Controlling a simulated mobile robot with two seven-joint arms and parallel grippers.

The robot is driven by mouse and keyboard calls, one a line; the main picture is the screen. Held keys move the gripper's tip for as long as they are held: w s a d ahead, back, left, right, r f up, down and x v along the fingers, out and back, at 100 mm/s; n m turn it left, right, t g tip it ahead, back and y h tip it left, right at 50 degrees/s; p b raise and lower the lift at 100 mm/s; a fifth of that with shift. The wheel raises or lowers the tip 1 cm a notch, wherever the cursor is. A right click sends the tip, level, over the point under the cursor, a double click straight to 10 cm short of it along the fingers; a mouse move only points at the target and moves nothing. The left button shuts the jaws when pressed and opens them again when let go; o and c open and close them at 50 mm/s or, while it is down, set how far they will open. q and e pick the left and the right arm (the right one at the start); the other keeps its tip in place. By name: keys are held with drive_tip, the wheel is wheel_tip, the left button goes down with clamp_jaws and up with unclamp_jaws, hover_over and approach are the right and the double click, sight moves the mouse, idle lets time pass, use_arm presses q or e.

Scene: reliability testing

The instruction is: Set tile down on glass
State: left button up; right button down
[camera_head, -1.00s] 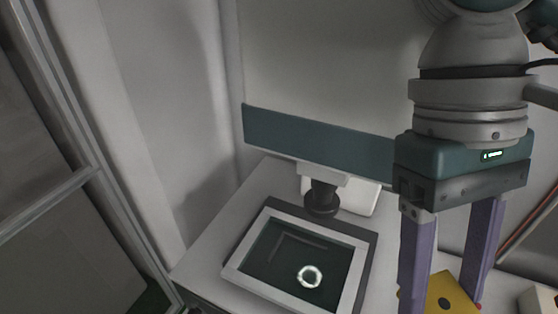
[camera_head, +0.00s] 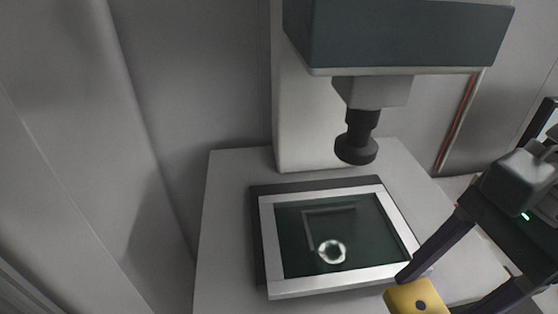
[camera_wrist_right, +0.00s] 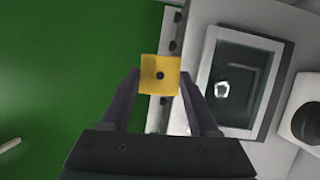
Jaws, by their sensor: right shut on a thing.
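A yellow square tile (camera_head: 416,297) with a dark round hole or spot in its middle is held in my right gripper (camera_head: 455,293). In the right wrist view the tile (camera_wrist_right: 160,75) sits between the two fingertips of the gripper (camera_wrist_right: 160,86). The dark glass (camera_head: 305,262) lies inside a pale frame on the machine's stage. A bright ring (camera_head: 332,251) shows on the glass near its front. The tile is apart from the glass, at the front right of the frame. My left gripper is not in view.
The machine's head with a black lens (camera_head: 357,148) overhangs the back of the stage. A pale frame (camera_head: 268,232) surrounds the glass. Walls stand at the left and behind. Green floor (camera_wrist_right: 60,80) shows beside the stage in the right wrist view.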

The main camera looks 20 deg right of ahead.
wheel_tip(320, 180, down, 12)
drive_tip(key=m+t+h+b, duration=0.45)
drive_tip(key=m+b, duration=0.85)
drive_tip(key=m, duration=0.5)
drive_tip(key=shift+m+g+h, duration=0.45)
drive_tip(key=shift+m, duration=0.05)
drive_tip(key=w+d+b, duration=0.1)
drive_tip(key=w+b, duration=0.3)
drive_tip(key=w, duration=0.1)
drive_tip(key=w+d+b, duration=0.1)
drive_tip(key=w+b, duration=0.3)
drive_tip(key=w, duration=0.2)
drive_tip(key=w+d+b, duration=0.2)
drive_tip(key=w+b, duration=0.2)
drive_tip(key=w, duration=0.1)
drive_tip(key=shift+w, duration=0.35)
drive_tip(key=shift+w+d, duration=0.1)
drive_tip(key=shift+w, duration=0.15)
drive_tip(key=shift+f, duration=0.4)
wheel_tip(320, 180, down, 2)
drive_tip(key=shift+f+p, duration=0.2)
drive_tip(key=shift+p, duration=0.35)
drive_tip(key=shift+f, duration=0.25)
